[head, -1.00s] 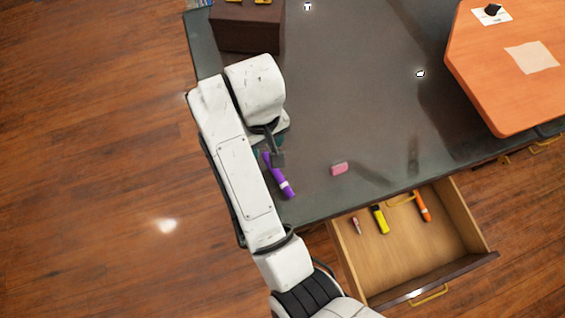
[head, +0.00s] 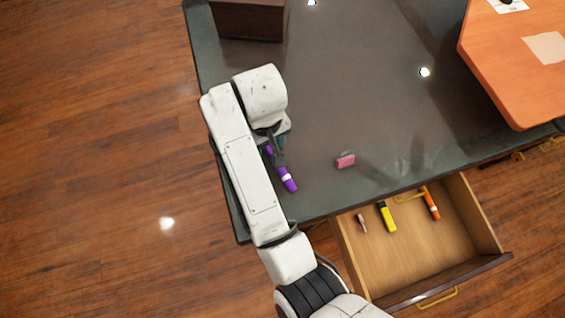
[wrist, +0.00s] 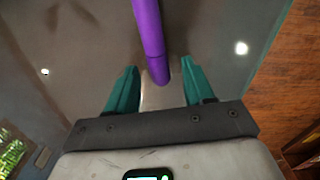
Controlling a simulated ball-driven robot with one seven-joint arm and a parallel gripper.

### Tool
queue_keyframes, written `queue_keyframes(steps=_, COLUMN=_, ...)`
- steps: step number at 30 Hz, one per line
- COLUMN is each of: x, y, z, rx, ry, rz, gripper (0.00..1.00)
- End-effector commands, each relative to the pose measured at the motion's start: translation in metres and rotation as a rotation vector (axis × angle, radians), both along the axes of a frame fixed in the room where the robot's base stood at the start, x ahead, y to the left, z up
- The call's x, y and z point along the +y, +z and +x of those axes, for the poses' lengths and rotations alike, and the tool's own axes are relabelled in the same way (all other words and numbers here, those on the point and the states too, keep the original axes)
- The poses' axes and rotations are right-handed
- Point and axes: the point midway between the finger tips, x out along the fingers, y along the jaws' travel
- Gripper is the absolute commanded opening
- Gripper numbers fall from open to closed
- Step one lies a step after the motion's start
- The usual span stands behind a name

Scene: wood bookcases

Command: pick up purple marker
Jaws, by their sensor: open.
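The purple marker (head: 287,181) lies on the dark table top near its front left corner, partly hidden under my gripper in the head view. It has a white band. My gripper (head: 276,152) is low over the marker's far end. In the wrist view the marker (wrist: 150,40) runs down from the top edge, and its rounded end lies between the two teal fingertips. My gripper (wrist: 156,78) is open there, with a gap on both sides of the marker.
The dark table (head: 345,100) holds a pink eraser (head: 346,160), a brown box (head: 247,22) and an orange board (head: 515,85). An open drawer (head: 405,265) below the front edge holds a yellow marker (head: 387,217), an orange marker (head: 431,203) and a small pink item (head: 362,223).

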Motion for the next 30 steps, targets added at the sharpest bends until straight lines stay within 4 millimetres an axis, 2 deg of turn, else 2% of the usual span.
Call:
queue_keyframes(steps=4, x=0.0000, y=0.0002, z=0.0000, rx=0.000, ry=0.000, rz=0.000, gripper=0.50)
queue_keyframes(steps=20, x=0.0000, y=0.0004, z=0.0001, rx=0.000, ry=0.000, rz=0.000, gripper=0.00)
queue_keyframes(steps=30, x=0.0001, y=0.0014, z=0.0003, rx=-0.001, ry=0.000, rz=0.000, gripper=0.00)
